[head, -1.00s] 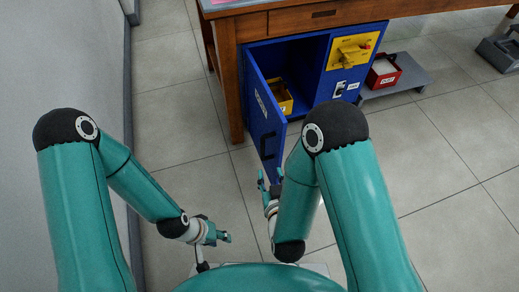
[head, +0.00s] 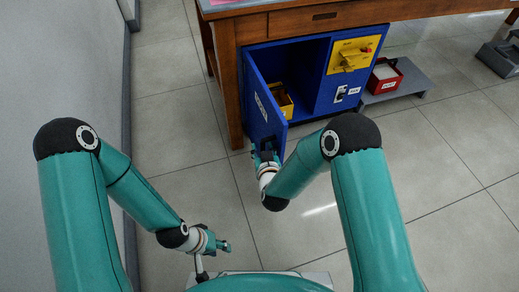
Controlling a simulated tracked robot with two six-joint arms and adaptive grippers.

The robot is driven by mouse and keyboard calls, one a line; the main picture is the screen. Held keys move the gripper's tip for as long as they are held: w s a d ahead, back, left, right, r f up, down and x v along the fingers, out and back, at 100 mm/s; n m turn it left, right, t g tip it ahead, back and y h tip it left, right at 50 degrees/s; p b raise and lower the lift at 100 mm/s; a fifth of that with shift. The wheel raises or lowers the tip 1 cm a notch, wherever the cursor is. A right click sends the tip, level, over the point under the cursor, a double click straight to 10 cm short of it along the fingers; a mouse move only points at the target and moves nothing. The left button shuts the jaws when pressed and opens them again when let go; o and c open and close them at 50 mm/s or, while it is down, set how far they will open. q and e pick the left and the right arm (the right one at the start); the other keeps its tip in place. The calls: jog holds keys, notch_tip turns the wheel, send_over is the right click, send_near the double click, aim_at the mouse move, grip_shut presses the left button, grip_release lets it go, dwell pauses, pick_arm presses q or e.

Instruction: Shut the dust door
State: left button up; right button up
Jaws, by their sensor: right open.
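The blue dust door (head: 262,104) stands open, swung out toward me from the left side of the blue cabinet (head: 325,98) under the wooden bench. A white label is on its face, and its dark handle near the free edge is now partly hidden by my gripper. My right gripper (head: 265,152) is open at the lower free end of the door, by the handle; I cannot tell whether it touches. My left gripper (head: 222,246) hangs low over the floor at the left, away from the door; its fingers are too small to read.
A yellow bin (head: 285,106) sits inside the open compartment. A yellow panel (head: 353,55) fills the cabinet's upper right. A red box (head: 383,77) stands on a grey low platform (head: 405,83) to the right. The tiled floor in front is clear.

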jog(key=shift+w, duration=0.15)
grip_shut()
